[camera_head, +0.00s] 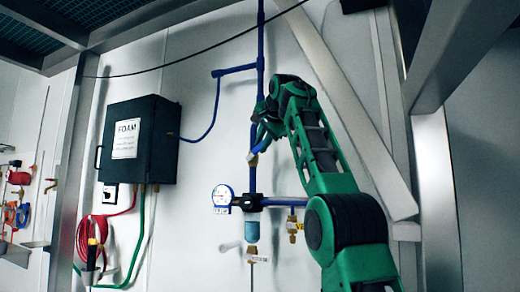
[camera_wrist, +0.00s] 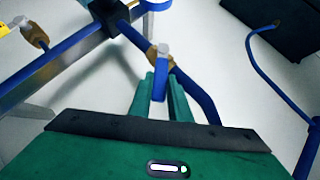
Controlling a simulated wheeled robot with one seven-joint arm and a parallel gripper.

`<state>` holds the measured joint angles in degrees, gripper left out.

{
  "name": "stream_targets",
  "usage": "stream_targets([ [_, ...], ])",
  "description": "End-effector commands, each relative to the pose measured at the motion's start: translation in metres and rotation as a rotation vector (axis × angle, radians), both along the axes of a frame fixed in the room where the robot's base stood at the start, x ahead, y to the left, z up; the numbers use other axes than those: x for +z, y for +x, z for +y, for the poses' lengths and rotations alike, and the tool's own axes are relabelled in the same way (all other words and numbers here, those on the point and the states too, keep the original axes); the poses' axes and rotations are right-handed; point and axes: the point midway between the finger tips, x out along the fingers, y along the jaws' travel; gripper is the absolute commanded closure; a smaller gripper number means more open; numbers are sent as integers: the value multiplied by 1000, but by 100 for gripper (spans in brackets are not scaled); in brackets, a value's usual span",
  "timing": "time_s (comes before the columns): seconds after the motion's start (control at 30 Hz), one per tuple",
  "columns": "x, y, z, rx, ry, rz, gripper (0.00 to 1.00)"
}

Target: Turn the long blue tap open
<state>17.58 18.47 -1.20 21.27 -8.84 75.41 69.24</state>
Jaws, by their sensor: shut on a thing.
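The long blue tap has a brass body (camera_wrist: 160,54) on a blue pipe, with its blue lever (camera_wrist: 161,80) pointing toward me. The lever sits between the two green fingers of my gripper (camera_wrist: 161,98), which is shut on it. In the wrist view the lever stands at an angle to the pipe, which runs diagonally down to the right. In the head view my gripper (camera_head: 262,136) is at the vertical blue pipe, just above the brass tap body (camera_head: 253,160). My fingers and wrist largely hide the lever there.
A pressure gauge (camera_head: 222,196) and a black pipe junction (camera_head: 253,203) sit below the tap. Another brass valve (camera_head: 292,226) is on the right branch. A black FOAM box (camera_head: 140,138) hangs on the left wall. A diagonal grey beam (camera_head: 345,105) lies behind my arm.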

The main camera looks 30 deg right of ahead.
Motion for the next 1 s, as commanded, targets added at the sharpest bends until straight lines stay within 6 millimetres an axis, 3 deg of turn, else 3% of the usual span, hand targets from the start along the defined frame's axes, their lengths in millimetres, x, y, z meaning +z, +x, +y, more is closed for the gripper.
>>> stream_targets([
  [0.2,2,2,2,4,0,-9,100],
  [0.23,2,2,3,4,0,-9,81],
  [0.3,2,2,3,4,0,-9,64],
  [0.67,3,-2,3,2,0,-7,64],
  [1.0,27,-47,18,3,-1,-8,64],
])
